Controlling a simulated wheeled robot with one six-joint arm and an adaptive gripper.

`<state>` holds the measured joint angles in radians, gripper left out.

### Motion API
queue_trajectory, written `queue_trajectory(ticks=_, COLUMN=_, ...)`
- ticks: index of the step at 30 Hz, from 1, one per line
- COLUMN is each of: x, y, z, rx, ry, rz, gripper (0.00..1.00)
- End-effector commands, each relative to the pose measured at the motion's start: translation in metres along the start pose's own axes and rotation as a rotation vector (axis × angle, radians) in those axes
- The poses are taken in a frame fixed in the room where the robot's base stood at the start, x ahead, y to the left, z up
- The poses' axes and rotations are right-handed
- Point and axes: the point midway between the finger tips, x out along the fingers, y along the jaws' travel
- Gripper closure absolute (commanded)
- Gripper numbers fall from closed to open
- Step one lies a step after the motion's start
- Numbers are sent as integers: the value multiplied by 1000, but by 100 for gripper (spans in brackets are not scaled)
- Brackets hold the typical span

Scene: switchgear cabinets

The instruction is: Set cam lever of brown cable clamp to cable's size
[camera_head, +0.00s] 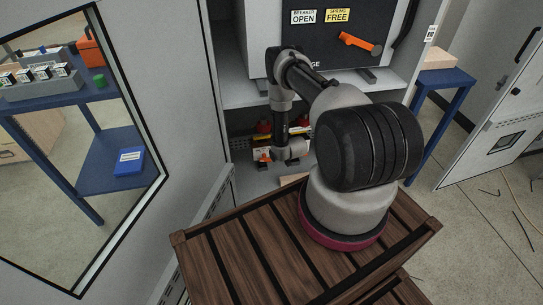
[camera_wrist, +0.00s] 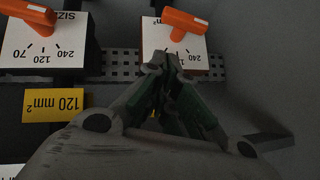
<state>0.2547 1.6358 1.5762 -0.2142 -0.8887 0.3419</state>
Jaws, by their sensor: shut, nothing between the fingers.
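In the wrist view, upside down, two cable clamps show white dial plates with orange cam levers. The right lever (camera_wrist: 186,21) sits above its plate (camera_wrist: 202,53), whose scale is partly hidden by my gripper. The left lever (camera_wrist: 28,12) sits on a plate (camera_wrist: 30,50) marked 70, 120 and 240. A yellow label (camera_wrist: 54,101) reading 120 mm² lies below the left plate. The clamps (camera_head: 265,151) are small in the head view.
A perforated metal rail (camera_wrist: 122,64) runs behind the clamps. In the head view they sit in the cabinet's lower bay, below a shelf (camera_head: 245,94) carrying a dark breaker panel (camera_head: 330,50). The cabinet side wall (camera_head: 180,100) stands close on the left.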

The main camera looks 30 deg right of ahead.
Motion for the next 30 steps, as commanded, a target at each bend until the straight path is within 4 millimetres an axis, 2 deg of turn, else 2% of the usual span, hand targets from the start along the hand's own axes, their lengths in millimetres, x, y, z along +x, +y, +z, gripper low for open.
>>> queue_trajectory(ticks=4, x=30, y=-1, z=1, rx=-1, ry=0, rz=-1, gripper=100)
queue_trajectory(ticks=10, x=49, y=0, z=22, rx=0, ry=-2, rz=0, gripper=100)
queue_trajectory(ticks=15, x=55, y=0, z=28, rx=0, ry=-1, rz=0, gripper=100)
queue_trajectory(ticks=30, x=55, y=1, z=29, rx=0, ry=-1, rz=0, gripper=100)
